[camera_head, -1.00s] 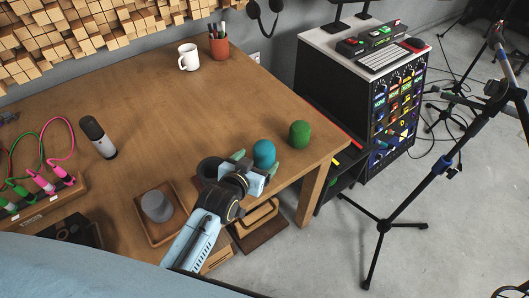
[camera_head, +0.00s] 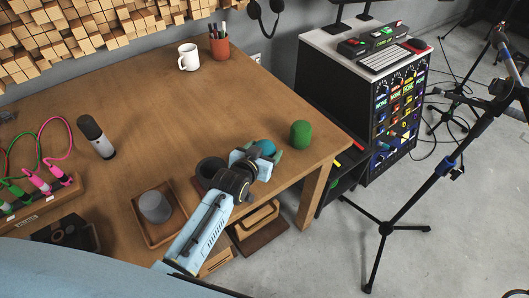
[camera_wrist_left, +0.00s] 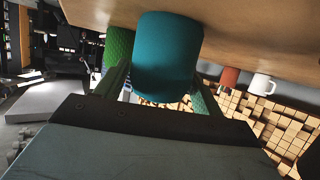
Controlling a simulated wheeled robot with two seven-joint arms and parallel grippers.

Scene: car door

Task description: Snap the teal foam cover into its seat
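The teal foam cover (camera_head: 266,147) stands upright on the table near its right edge, partly hidden by my left gripper (camera_head: 264,157). In the left wrist view the teal cover (camera_wrist_left: 168,55) is large and lies between the two green fingers, one on each side. The fingers are spread apart; I cannot tell whether either touches the cover. A dark round cup-like piece (camera_head: 209,169) stands just left of my left gripper; it may be the seat, but I cannot tell. My right gripper is not in view.
A green foam cover (camera_head: 301,134) stands right of the teal one. A grey cover (camera_head: 155,206) sits in a wooden tray (camera_head: 172,229). The middle of the table (camera_head: 190,110) is clear.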

